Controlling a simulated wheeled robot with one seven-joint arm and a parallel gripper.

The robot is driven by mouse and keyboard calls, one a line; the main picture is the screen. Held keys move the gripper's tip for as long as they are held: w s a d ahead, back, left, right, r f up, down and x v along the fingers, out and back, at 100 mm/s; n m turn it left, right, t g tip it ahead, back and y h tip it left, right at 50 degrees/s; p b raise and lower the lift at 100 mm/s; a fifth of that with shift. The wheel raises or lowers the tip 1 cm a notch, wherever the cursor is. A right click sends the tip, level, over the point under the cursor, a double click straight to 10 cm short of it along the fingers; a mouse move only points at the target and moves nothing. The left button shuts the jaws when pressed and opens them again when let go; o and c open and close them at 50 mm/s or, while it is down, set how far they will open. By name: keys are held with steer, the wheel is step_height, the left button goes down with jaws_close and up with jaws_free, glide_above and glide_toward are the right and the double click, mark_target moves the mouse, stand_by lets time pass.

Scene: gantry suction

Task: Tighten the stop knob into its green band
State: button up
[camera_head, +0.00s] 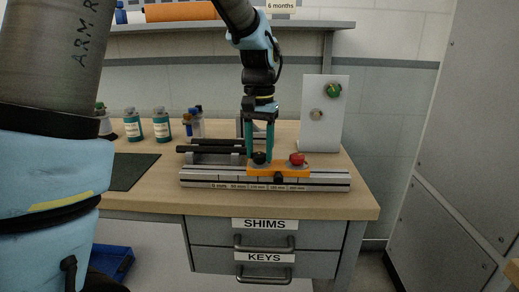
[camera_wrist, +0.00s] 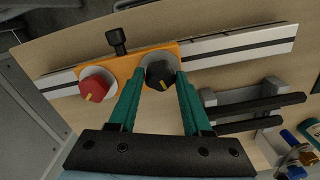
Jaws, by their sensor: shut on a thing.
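An orange carriage (camera_head: 293,171) sits on a pale metal rail (camera_head: 325,182) with a printed mm scale on its front. On the carriage are a black knob (camera_head: 259,157) with a yellow pointer line and a red knob (camera_head: 297,159). My gripper (camera_head: 260,153) points down over the black knob. In the wrist view its teal fingers (camera_wrist: 160,78) are on either side of the black knob (camera_wrist: 161,74), shut on it. The red knob (camera_wrist: 94,87) stands left, free of the fingers. I cannot make out a green band; which knob is the stop knob is not labelled.
A black-headed screw (camera_head: 279,178) sticks out of the carriage front. Black bars on grey supports (camera_head: 215,148) stand left of the gripper. A white panel (camera_head: 322,130) with a green knob rises behind. Bottles (camera_head: 161,125) stand at back left; the front bench edge is clear.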

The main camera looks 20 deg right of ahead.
jaws_close()
steer(key=shift+r+m+p, duration=0.1)
steer(key=shift+m+p, duration=0.55)
steer(key=shift+m, duration=0.45)
steer(key=shift+m+p, duration=0.8)
steer(key=shift+m, duration=1.1)
steer(key=o, duration=1.2)
jaws_free()
steer(key=shift+c, duration=0.2)
